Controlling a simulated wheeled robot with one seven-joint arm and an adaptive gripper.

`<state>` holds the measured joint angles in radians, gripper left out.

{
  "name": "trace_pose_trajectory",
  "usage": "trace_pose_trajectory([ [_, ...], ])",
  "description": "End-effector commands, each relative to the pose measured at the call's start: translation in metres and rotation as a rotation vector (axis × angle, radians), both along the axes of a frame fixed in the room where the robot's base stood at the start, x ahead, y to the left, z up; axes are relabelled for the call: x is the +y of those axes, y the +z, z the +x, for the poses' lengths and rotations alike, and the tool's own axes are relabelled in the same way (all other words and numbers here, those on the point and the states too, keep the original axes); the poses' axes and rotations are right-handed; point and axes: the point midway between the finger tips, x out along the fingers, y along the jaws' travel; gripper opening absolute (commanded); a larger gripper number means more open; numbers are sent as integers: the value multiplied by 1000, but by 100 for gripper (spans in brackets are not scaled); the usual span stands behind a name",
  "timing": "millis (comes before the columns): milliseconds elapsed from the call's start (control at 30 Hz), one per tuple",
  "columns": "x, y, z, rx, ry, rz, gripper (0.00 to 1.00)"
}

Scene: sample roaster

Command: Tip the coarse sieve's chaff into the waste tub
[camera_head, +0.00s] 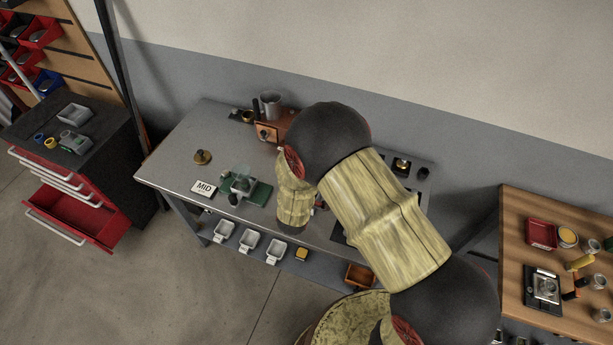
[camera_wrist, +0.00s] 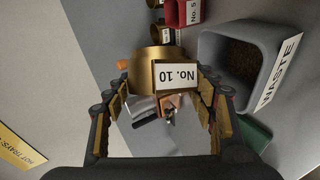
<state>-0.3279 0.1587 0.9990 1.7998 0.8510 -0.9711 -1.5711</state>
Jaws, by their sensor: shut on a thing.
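My gripper (camera_wrist: 163,98) is shut on a brass cylindrical sieve (camera_wrist: 148,61) with a white "No. 10" tag, which shows between its fingers in the wrist view. The tag faces the camera, and the inside of the sieve and any chaff are hidden. The waste tub (camera_wrist: 212,50) is a grey open box with a white "WASTE" label, to the right of the sieve in the wrist view. Brown material lies inside it. The sieve looks apart from the tub. In the head view my arm hides the gripper and the sieve.
A green piece (camera_wrist: 256,136) is near the waste tub. The grey bench (camera_head: 228,125) carries a "MID" card (camera_head: 203,188) and a copper-coloured machine (camera_head: 266,132). Grey tubs (camera_head: 248,241) stand on its lower shelf.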

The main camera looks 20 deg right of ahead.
Motion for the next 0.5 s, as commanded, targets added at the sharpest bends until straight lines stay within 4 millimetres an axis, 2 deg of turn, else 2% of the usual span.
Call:
trace_pose_trajectory([
  [500,-12,0,-1,-61,-2,388,26],
])
